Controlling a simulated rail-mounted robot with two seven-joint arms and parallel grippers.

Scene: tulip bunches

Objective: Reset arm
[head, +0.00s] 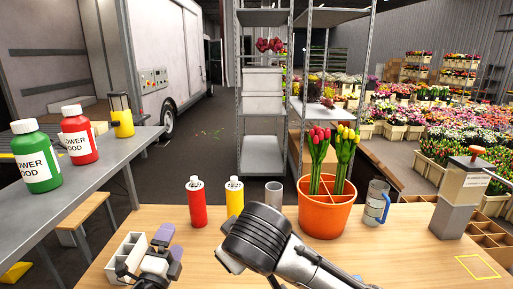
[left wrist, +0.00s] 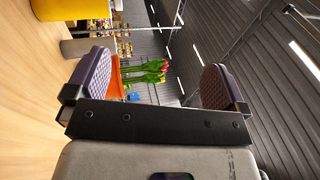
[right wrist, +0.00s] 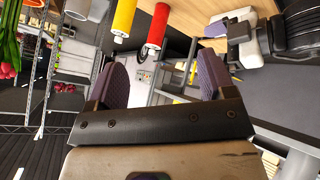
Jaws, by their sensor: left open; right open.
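My left gripper (head: 168,248) is low over the front left of the wooden table in the head view, beside a white divided box. Its purple-padded fingers stand apart and empty in the left wrist view (left wrist: 155,82). My right arm reaches in from the lower right to the front middle of the table, and its dark wrist hides most of its gripper in the head view. In the right wrist view my right gripper (right wrist: 162,80) has its fingers spread with nothing between them. An orange pot (head: 325,222) holds red tulips (head: 318,145) and yellow tulips (head: 345,143), apart from both grippers.
A red bottle (head: 197,205), a yellow bottle (head: 234,198) and a grey cylinder (head: 274,193) stand behind the arms. The white box (head: 125,258) is at the left. A mug (head: 376,205) and a grey dispenser (head: 458,200) stand right. The table's right front is clear.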

